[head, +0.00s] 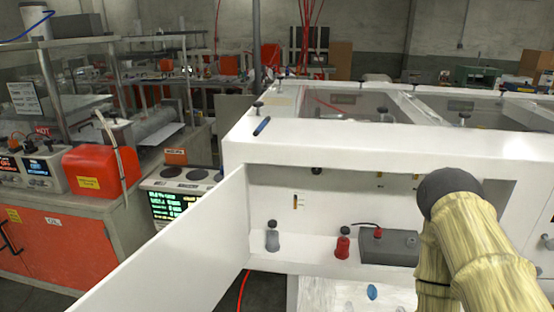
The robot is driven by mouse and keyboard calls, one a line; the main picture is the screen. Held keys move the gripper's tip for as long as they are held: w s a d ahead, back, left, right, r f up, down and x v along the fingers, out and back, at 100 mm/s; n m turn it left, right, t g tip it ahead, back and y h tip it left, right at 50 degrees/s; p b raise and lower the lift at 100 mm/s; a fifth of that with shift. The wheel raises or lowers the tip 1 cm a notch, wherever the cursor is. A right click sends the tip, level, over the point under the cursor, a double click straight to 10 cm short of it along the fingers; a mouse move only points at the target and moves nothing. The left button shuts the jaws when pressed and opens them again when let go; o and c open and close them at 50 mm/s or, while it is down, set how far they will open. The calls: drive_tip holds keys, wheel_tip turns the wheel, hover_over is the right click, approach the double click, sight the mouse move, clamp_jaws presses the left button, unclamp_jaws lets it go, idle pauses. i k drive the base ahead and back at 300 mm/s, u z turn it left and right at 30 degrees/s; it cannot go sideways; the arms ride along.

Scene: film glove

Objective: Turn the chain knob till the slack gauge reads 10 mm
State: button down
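No part is clearly marked as the chain knob, and no 10 mm reading can be made out. Inside the open white cabinet, a grey knob-like piece with a dark top (272,237) stands at the left and a red one (342,243) stands to its right. A small dark knob (316,171) sits high on the back wall. A small upright slot with a brownish mark (297,202) is on that wall; it may be a gauge, but it is too small to read. My sleeved arm covers the cabinet's right part. My gripper is not visible.
A white door panel (175,258) swings out at the left. A grey box with a red spot and a cable (390,247) lies right of the red piece. A blue pen-like item (262,126) lies on the white frame. A blue oval (372,292) is below.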

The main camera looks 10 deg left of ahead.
sight(316, 171)
drive_tip(key=k, duration=0.35)
drive_tip(key=z, duration=1.15)
drive_tip(key=i, duration=0.65)
drive_tip(key=u, duration=1.65)
